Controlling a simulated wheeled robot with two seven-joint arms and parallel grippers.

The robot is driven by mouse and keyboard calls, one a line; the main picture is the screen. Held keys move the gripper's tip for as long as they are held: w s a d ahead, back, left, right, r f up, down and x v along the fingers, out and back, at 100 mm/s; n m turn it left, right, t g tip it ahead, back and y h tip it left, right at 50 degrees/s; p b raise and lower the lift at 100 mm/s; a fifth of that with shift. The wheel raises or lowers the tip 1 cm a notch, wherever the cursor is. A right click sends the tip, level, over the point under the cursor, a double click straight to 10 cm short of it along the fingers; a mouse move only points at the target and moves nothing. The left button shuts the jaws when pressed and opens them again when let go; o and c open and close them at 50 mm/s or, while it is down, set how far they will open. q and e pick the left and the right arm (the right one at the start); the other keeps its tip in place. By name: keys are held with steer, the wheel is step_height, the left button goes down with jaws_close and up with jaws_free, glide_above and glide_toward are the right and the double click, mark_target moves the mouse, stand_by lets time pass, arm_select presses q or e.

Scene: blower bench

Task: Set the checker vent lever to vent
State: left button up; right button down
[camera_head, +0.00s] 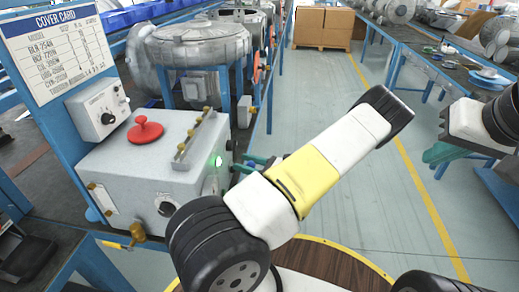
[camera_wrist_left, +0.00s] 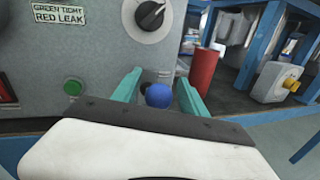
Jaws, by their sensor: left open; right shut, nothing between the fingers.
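The grey checker box (camera_head: 130,165) stands on the bench at left, with a red mushroom button on top and a lit green lamp on its right side. In the left wrist view its panel (camera_wrist_left: 85,45) shows a black pointer knob (camera_wrist_left: 150,15) and a blue ball (camera_wrist_left: 158,95), seemingly a lever's end. My left gripper (camera_wrist_left: 158,92) is open, its teal fingers on either side of the ball; contact cannot be told. In the head view the left gripper (camera_head: 258,160) is partly hidden behind my arm. My right gripper (camera_head: 440,153) is shut and empty, at right, away from the box.
A red cylinder (camera_wrist_left: 205,68) stands close to the right finger in the wrist view. A smaller grey box with a knob (camera_head: 99,108) and the cover card (camera_head: 62,50) are behind the checker. Blowers (camera_head: 200,45) stand farther back. The aisle floor is clear.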

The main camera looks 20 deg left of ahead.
arm_select(q)
steer(key=shift+a, duration=0.4)
jaws_close()
stand_by(1.2)
